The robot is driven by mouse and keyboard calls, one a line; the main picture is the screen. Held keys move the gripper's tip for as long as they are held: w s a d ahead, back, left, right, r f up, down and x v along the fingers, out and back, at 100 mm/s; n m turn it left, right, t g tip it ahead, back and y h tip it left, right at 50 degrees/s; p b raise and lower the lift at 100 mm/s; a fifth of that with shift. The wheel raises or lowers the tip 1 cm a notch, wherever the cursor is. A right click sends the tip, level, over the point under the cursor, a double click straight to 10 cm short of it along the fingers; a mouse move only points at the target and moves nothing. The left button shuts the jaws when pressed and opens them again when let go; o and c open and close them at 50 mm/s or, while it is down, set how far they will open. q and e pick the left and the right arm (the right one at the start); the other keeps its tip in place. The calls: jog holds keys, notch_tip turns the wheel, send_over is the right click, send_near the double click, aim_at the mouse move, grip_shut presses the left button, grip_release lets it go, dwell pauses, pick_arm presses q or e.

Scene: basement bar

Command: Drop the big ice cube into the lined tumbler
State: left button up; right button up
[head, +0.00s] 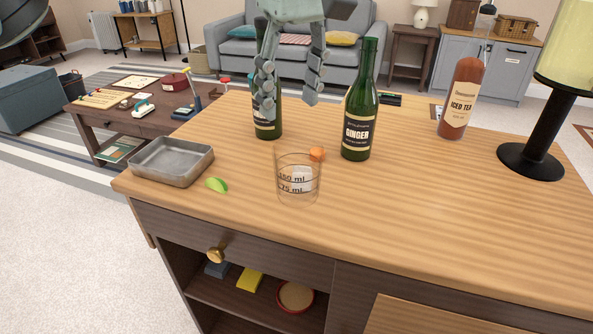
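The lined tumbler (298,188) is a clear glass with dark level lines marked in ml. It stands upright on the wooden bar top, near its front edge. A pale, whitish block (302,174) shows through its wall and looks like the big ice cube lying inside, though the clear glass makes it hard to be sure. My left gripper (289,92) hangs above and behind the tumbler with its two fingers apart and nothing visible between them. My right gripper is not in view.
A green bottle (267,128) stands partly behind my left gripper; a ginger bottle (358,115) is right of it. An iced tea bottle (461,100) and a lamp (543,135) stand farther right. A metal tray (180,172), lime wedge (216,185) and orange piece (317,154) lie nearby. The front right is clear.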

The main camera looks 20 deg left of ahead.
pick_arm(q)
notch_tip(320, 180, up, 12)
jog(key=s+d, duration=0.1)
jog(key=shift+d, duration=0.25)
jog(key=shift+f, duration=0.1)
dwell(0.4)
